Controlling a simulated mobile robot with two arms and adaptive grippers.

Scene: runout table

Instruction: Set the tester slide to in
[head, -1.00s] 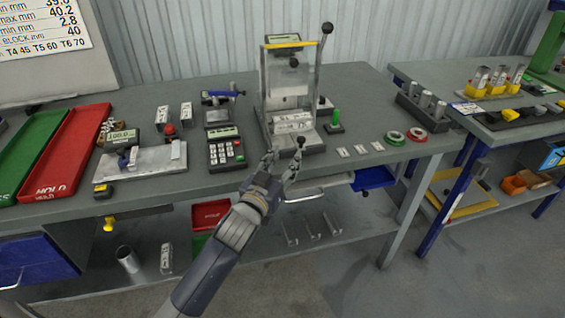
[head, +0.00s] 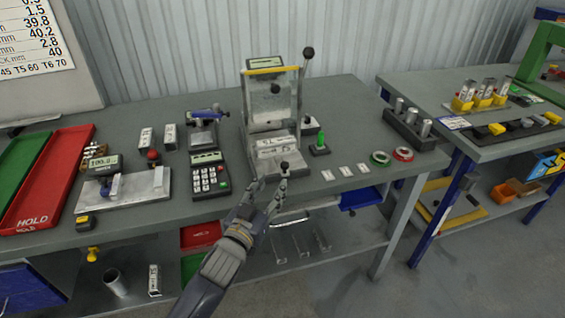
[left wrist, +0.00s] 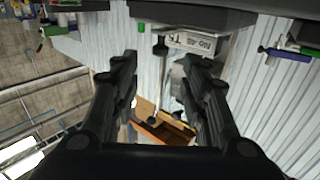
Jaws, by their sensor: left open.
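The tester (head: 270,100) is a grey upright frame with a yellow bar, a display on top and a black-knobbed lever at its right. Its slide (head: 262,160) is at the base, with a pale labelled block (head: 272,144) above it and a small black knob (head: 285,165) at its front. I cannot tell how far out the slide sits. My left gripper (head: 268,183) is open just in front of the base, the knob close to its right fingertip. In the left wrist view the open fingers (left wrist: 163,78) have a pale rod with dark ends showing between them. My right gripper is out of view.
A keypad device (head: 209,178) stands left of the tester, with a measuring fixture (head: 125,192) and a red tray (head: 52,180) farther left. Small pale plates lie along the front edge.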

